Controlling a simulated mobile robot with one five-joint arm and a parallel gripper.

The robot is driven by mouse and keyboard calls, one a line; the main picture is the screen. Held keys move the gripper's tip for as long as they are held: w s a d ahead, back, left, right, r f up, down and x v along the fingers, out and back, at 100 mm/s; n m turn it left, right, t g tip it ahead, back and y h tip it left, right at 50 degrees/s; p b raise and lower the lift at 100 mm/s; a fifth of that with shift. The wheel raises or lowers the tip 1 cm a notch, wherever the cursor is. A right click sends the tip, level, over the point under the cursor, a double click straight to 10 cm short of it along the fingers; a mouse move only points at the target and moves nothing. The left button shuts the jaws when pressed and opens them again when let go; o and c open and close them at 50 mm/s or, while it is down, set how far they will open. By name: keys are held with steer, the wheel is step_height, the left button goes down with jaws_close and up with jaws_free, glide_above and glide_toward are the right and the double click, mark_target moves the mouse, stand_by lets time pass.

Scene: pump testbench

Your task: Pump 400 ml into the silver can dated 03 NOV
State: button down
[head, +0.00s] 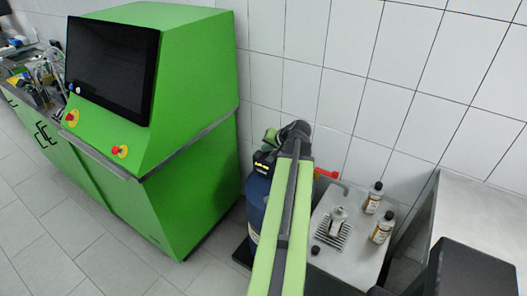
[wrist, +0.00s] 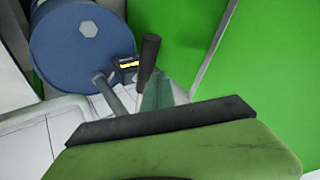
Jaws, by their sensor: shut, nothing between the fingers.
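A silver can (head: 337,222) with a pale label stands upright and uncapped on a slotted grate, below a grey spout (head: 341,185). Two more labelled cans with dark caps, a rear one (head: 372,201) and a front one (head: 382,229), stand to its right. Dates are too small to read. A blue drum (head: 257,195) with a small yellow-lit display (head: 264,163) is partly hidden behind my arm. The wrist view shows the drum (wrist: 80,45), the display (wrist: 126,64) and a dark handle (wrist: 149,58). My gripper (head: 272,137) is shut and empty, above the drum.
The grate (head: 346,238) sits on a light bench with a loose black cap (head: 315,250). A red lever (head: 327,174) is beside the spout. A green cabinet (head: 190,170) with a dark screen stands left. A metal table (head: 480,220) is at right; tiled wall behind.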

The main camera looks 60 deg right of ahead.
steer(key=shift+r+p, duration=0.45)
steer(key=shift+r, duration=0.2)
steer(key=r+p, duration=0.5)
steer(key=shift+d, duration=0.35)
steer(key=shift+w, duration=0.1)
stand_by(0.3)
